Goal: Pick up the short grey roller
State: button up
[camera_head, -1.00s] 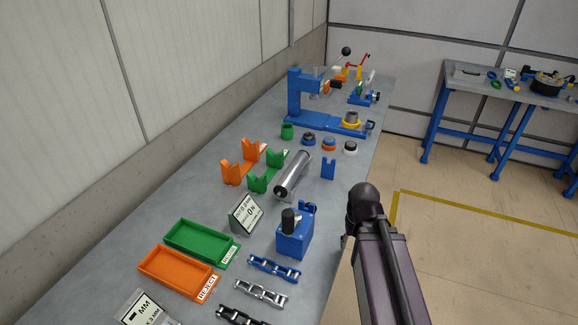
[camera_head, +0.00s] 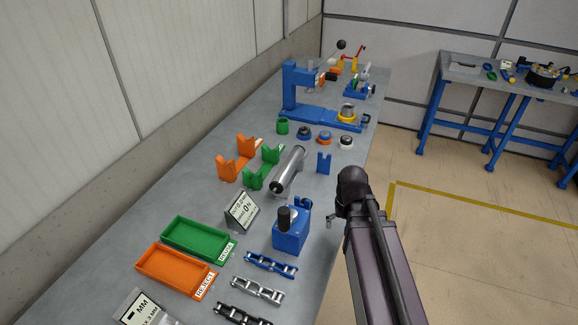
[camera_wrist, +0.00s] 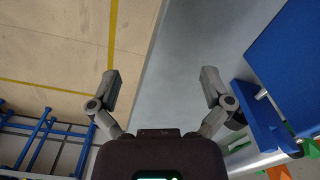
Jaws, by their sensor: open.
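The grey metal roller (camera_head: 287,171) lies on the bench in the head view, just right of the green V-block stand (camera_head: 263,168). A shiny cylinder that looks like the same roller (camera_wrist: 262,160) shows at the lower right of the wrist view, partly cut off. My gripper (camera_wrist: 159,75) is open and empty, its two fingers spread over the bench edge, with floor to the left and bench top to the right. The roller is outside the fingers. In the head view most of my gripper is hidden behind my arm.
A blue block with a black knob (camera_head: 290,238) stands close to my arm. A small blue V-stand (camera_head: 324,163) is right of the roller. An orange V-block (camera_head: 238,160), a display sign (camera_head: 242,212), trays and chain pieces crowd the bench. A blue press (camera_head: 320,112) stands farther back.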

aim_at(290, 163)
jog(key=w+a+r+m+p, duration=0.1)
jog(key=w+a+r+p, duration=0.3)
jog(key=w, duration=0.3)
jog(key=w+a+r+m+y+p, duration=0.1)
jog(key=w+a+r+p, duration=0.3)
jog(key=w, duration=0.4)
jog(key=w+a+r+m+p, duration=0.2)
jog(key=w+a+r+p, duration=0.3)
jog(key=w+r+p, duration=0.1)
jog(key=shift+w+r+t+y, duration=0.3)
jog(key=shift+w+r+y, duration=0.1)
jog(key=shift+w+r, duration=0.45)
jog(key=shift+a+f, duration=0.1)
jog(key=shift+f, duration=0.1)
jog(key=f+b, duration=0.2)
jog(key=a+f+b, duration=0.1)
jog(key=f+b, duration=0.5)
jog(key=shift+w+a+f, duration=0.15)
jog(key=shift+w+a, duration=0.1)
jog(key=shift+w, duration=0.1)
jog(key=shift+f, duration=0.15)
jog(key=shift+w+a+f+b, duration=0.1)
jog(key=shift+a+f+b, duration=0.05)
jog(key=shift+f+b, duration=0.7)
jog(key=shift+w+a+f+b, duration=0.15)
jog(key=shift+a+f+b, duration=0.05)
jog(key=shift+f+b, duration=0.6)
jog(key=shift+w+a+f+b, duration=0.1)
jog(key=shift+a+f+b, duration=0.05)
jog(key=shift+f+b, duration=0.7)
